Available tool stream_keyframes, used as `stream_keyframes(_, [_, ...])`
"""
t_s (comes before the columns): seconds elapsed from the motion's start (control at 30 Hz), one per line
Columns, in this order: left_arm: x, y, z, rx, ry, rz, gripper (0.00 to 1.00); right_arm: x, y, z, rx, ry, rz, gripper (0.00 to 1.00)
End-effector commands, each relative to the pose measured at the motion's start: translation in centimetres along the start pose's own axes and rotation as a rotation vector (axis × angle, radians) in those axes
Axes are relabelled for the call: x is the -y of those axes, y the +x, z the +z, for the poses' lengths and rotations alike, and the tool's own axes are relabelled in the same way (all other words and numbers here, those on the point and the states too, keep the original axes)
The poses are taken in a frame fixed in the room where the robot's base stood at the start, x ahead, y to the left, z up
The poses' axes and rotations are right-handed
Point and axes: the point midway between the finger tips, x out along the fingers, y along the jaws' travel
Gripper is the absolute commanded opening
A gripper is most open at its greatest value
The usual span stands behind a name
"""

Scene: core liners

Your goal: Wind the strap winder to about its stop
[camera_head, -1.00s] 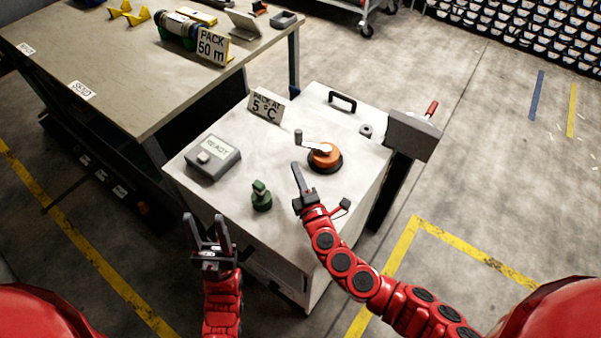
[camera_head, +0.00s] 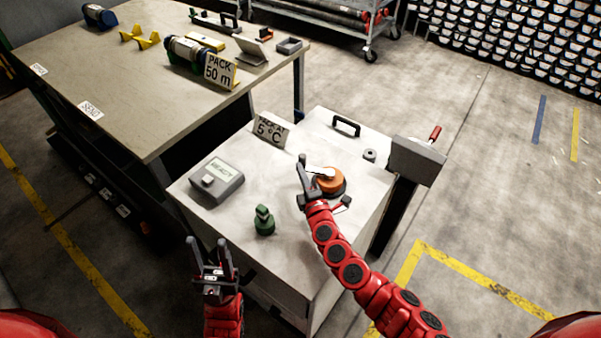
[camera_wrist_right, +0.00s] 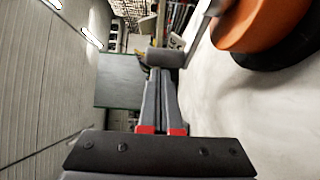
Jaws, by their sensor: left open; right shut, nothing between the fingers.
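The strap winder appears to be the orange hub (camera_head: 328,180) with a pale crank arm, on top of the white cabinet. The crank's grey grip (camera_wrist_right: 165,57) is just beyond my right fingertips in the right wrist view; I cannot tell whether they touch. The orange hub is at the upper right there (camera_wrist_right: 262,25). My right gripper (camera_head: 303,178) is shut and empty, left of the hub, and partly covers the crank in the head view. Its closed fingers show in the right wrist view (camera_wrist_right: 160,85). My left gripper (camera_head: 209,245) is open and empty, in front of the cabinet's left side.
On the white cabinet (camera_head: 240,228) are a grey box with a screen (camera_head: 217,182), a green knob (camera_head: 264,220), a 5 °C sign (camera_head: 269,130) and a black handle (camera_head: 347,126). A grey box with a red lever (camera_head: 418,159) is at its right. A workbench (camera_head: 150,110) stands behind left.

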Motion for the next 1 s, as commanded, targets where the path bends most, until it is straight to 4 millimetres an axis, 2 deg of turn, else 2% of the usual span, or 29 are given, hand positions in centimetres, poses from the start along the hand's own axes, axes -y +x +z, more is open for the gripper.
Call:
stream_keyframes(0.67, [0.0,-0.3,0.1,0.000,0.000,0.000,0.50,0.1,1.2,0.0,0.136,0.004,0.000,0.00])
stream_keyframes(0.83, [-0.1,-1.4,0.2,0.000,0.000,0.000,0.50,0.4,2.2,0.3,0.251,0.004,0.000,0.00])
stream_keyframes(1.0, [-0.2,-3.8,0.7,0.000,0.000,0.000,0.50,0.6,3.6,0.6,0.406,0.007,0.002,0.00])
